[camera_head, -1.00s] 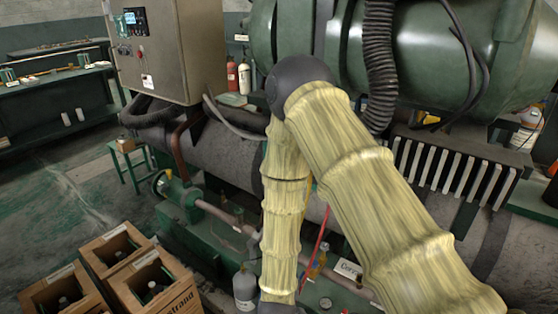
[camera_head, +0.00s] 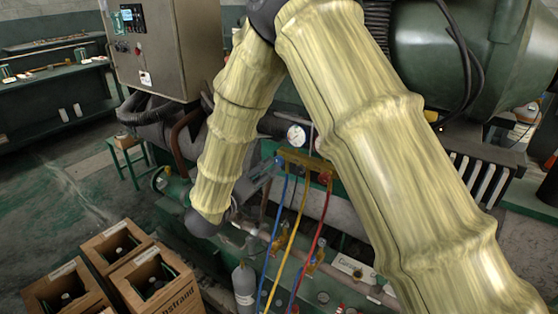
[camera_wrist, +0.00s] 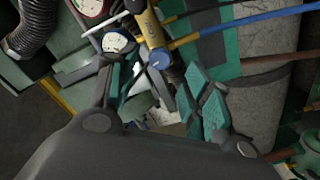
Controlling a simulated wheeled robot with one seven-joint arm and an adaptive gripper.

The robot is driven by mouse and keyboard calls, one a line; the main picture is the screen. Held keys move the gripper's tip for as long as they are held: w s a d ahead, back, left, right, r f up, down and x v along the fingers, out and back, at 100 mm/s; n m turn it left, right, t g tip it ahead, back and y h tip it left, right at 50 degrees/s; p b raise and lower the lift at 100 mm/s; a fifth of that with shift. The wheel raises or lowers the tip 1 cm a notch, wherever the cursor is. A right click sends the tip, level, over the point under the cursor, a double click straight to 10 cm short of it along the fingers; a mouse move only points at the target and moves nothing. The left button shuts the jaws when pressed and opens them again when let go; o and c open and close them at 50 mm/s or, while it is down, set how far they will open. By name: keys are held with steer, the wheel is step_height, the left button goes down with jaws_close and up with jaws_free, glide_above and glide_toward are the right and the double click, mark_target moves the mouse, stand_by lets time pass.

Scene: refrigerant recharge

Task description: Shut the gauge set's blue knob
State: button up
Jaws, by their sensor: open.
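The gauge set hangs in the middle of the head view, with a yellow manifold (camera_head: 303,161), a white-faced gauge (camera_head: 296,135) and a red knob (camera_head: 324,177). Its blue knob (camera_head: 279,161) is at the manifold's left end. My gripper (camera_head: 262,176) is just left of that end, partly hidden by my arm. In the wrist view the blue knob (camera_wrist: 160,59) sits at the end of the yellow manifold (camera_wrist: 150,28), beyond the teal-padded fingers of my gripper (camera_wrist: 162,90). The fingers are apart, with nothing held between them. Contact with the knob cannot be told.
Blue, yellow (camera_head: 284,250) and red (camera_head: 311,250) hoses hang below the manifold. A grey cylinder (camera_head: 244,287) stands below. Wooden crates (camera_head: 155,284) with bottles are at lower left. A grey control cabinet (camera_head: 168,55) stands behind. Floor at left is open.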

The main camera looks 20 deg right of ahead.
mark_target(279, 162)
steer(key=shift+p+x, duration=0.6)
steer(key=shift+x, duration=2.95)
steer(key=c, duration=1.1)
